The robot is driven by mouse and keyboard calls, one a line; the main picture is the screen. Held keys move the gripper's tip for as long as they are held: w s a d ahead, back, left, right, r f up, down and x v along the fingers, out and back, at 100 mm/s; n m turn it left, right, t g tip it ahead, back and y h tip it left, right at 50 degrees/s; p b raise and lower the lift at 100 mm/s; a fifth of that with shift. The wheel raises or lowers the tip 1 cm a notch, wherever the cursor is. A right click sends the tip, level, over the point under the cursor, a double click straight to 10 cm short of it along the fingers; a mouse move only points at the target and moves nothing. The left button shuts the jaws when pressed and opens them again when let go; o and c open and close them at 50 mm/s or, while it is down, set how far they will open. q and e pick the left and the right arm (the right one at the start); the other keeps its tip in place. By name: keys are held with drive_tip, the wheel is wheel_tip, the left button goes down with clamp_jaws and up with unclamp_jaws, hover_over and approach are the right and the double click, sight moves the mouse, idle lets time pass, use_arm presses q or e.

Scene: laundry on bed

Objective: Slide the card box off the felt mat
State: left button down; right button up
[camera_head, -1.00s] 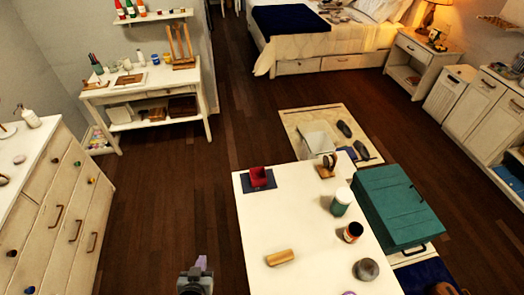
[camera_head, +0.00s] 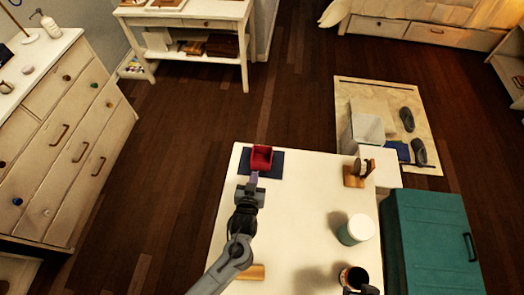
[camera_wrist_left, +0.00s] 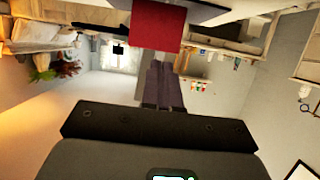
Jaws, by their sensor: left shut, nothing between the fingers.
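The red card box (camera_head: 261,157) sits on the dark blue felt mat (camera_head: 277,170), at the far left corner of the white table. My left gripper (camera_head: 254,178) is at the near edge of the mat, its purple-grey fingers shut and empty, pointing at the near side of the box. In the left wrist view the red box (camera_wrist_left: 158,25) lies just beyond the shut fingertips (camera_wrist_left: 161,68). I cannot tell whether they touch it. The gripper and wrist hide part of the mat's near edge.
The white table (camera_head: 304,215) is clear in its middle. A wooden block (camera_head: 252,272) is partly under my arm's outline. A wooden stand (camera_head: 357,174), a white-lidded jar (camera_head: 356,230) and a dark cup (camera_head: 353,279) stand on the right. A teal case (camera_head: 430,240) is beyond the right edge.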

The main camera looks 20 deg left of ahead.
use_arm(q)
drive_tip(key=w, duration=0.3)
hover_over(261, 159)
drive_tip(key=shift+r+b, duration=0.15)
drive_tip(key=shift+b, duration=0.15)
drive_tip(key=shift+f, duration=0.65)
drive_tip(key=shift+s+f, duration=0.15)
drive_tip(key=shift+f, duration=0.05)
use_arm(e)
drive_tip(key=shift+w+d+f, duration=0.3)
drive_tip(key=shift+w+f, duration=0.05)
drive_tip(key=shift+w, duration=0.2)
